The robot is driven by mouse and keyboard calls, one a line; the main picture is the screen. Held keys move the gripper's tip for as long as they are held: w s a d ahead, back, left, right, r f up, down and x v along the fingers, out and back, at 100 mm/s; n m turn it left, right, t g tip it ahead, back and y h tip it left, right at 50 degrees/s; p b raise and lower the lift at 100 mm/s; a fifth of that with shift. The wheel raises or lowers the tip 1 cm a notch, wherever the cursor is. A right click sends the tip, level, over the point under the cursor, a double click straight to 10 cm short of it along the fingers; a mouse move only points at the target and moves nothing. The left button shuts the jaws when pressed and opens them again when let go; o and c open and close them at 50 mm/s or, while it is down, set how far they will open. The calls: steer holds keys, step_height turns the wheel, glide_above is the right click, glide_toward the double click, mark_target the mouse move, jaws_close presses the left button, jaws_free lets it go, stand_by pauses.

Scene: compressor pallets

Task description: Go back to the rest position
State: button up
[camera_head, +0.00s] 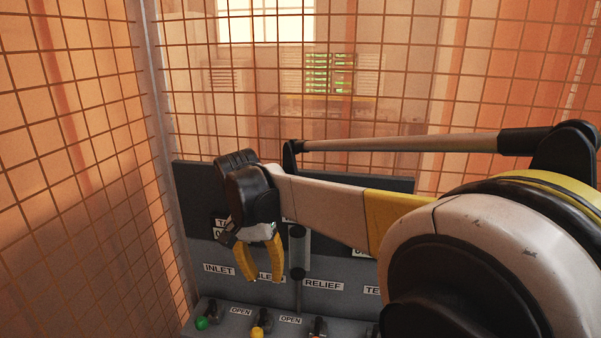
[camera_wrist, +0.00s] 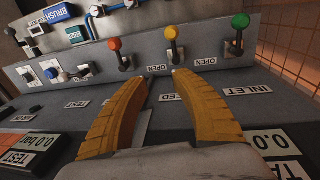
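My gripper (camera_head: 265,276) hangs from my arm in front of the grey control panel (camera_head: 345,268), near the INLET label (camera_head: 219,269). In the wrist view my gripper (camera_wrist: 160,79) shows two yellow fingers with a clear gap between the tips and nothing held. The view is turned over, so the labels read upside down. Beyond the tips are a yellow-knobbed lever (camera_wrist: 171,34), a green-knobbed lever (camera_wrist: 239,24) and an orange-red-knobbed lever (camera_wrist: 115,45). The fingers look apart from the levers. Part of the panel is hidden behind my arm.
A wire mesh fence (camera_head: 90,130) runs along the left and behind the panel.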

steer(key=s+d+r+t+y+b, duration=0.1)
steer(key=s+d+r, duration=0.15)
steer(key=d, duration=0.55)
steer(key=s+d+r+t+y+b, duration=0.15)
steer(key=s+d, duration=0.25)
steer(key=d, duration=0.5)
steer(key=s+d+f+t, duration=0.2)
steer(key=s+d+f, duration=0.1)
steer(key=s+d, duration=0.3)
steer(key=s+d+f+n+t+b, duration=0.1)
steer(key=s+d+f+t, duration=0.1)
steer(key=s+d+f, duration=0.2)
steer(key=shift+s+d+f+n+h, duration=0.3)
steer(key=shift+s+d+h, duration=0.15)
steer(key=shift+s+d, duration=0.7)
